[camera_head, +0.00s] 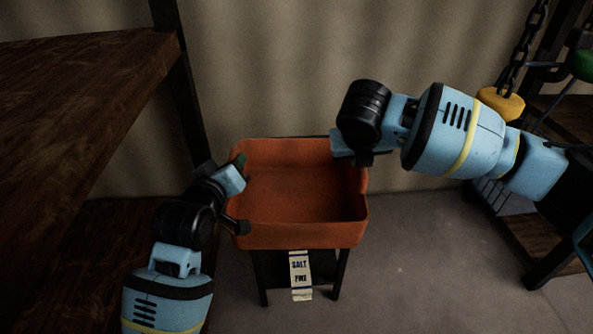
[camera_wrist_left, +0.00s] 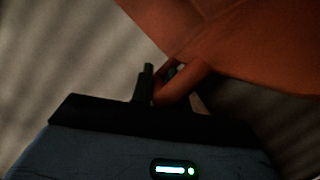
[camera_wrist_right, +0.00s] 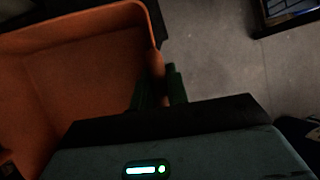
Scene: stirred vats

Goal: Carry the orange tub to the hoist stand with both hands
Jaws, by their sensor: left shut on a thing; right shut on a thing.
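The orange tub (camera_head: 300,238) is open-topped and looks empty and level in the head view. My left gripper (camera_head: 239,192) is shut on its left rim; the left wrist view shows the orange rim (camera_wrist_left: 182,84) between the dark fingers. My right gripper (camera_head: 362,153) is at the tub's right rim near the back corner, its fingers largely hidden. The right wrist view shows those fingers (camera_wrist_right: 158,90) shut on the tub's rim. A dark-legged stand (camera_head: 340,275) is directly below the tub; I cannot tell whether they touch. I cannot tell which stand is the hoist stand.
A wooden shelf (camera_head: 80,85) fills the left side. At the right, a chain (camera_head: 515,50) hangs above a yellow rounded part (camera_head: 501,104), beside a dark-framed rack. Bare grey floor (camera_head: 430,260) lies right of the stand.

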